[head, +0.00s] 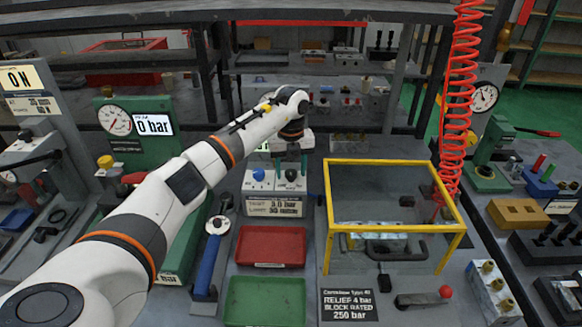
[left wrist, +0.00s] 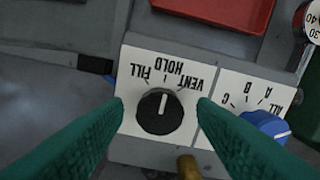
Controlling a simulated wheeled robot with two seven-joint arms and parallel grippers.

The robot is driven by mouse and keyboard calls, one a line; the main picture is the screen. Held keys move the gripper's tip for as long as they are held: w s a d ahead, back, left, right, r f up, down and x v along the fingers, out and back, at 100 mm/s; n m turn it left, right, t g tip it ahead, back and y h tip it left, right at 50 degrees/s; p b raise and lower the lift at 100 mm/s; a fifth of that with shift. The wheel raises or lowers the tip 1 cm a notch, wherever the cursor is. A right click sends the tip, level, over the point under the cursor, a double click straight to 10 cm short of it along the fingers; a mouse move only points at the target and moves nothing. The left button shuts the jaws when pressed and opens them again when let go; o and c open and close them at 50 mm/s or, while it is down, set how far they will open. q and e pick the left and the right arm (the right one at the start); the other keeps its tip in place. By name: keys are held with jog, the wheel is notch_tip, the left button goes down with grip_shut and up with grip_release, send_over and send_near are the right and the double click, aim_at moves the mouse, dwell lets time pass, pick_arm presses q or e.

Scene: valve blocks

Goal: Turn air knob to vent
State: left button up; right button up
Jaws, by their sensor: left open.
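The air knob (left wrist: 160,112) is a round black knob on a white panel, centred in the left wrist view. Its white pointer line points at about HOLD, between FILL on the left and VENT on the right of that picture. My left gripper (left wrist: 161,103) is open, with its green fingers on either side of the knob and apart from it. In the head view my left gripper (head: 291,168) points down over the panel and partly hides the knob. My right gripper is not in view.
A blue selector knob (left wrist: 264,127) sits beside the air knob, close to one finger. A red tray (head: 271,247) and a green tray (head: 265,300) lie in front of the panel. A yellow frame (head: 395,227) stands to the right, and a green gauge block (head: 140,130) to the left.

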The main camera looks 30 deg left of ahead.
pick_arm(q)
jog(key=c, duration=1)
jog(key=shift+r+m, duration=0.1)
jog(key=shift+m, duration=0.2)
jog(key=m, duration=0.3)
jog(key=shift+m+p, duration=0.3)
jog(key=m, duration=0.4)
jog(key=shift+m, duration=0.3)
jog(key=o, duration=1)
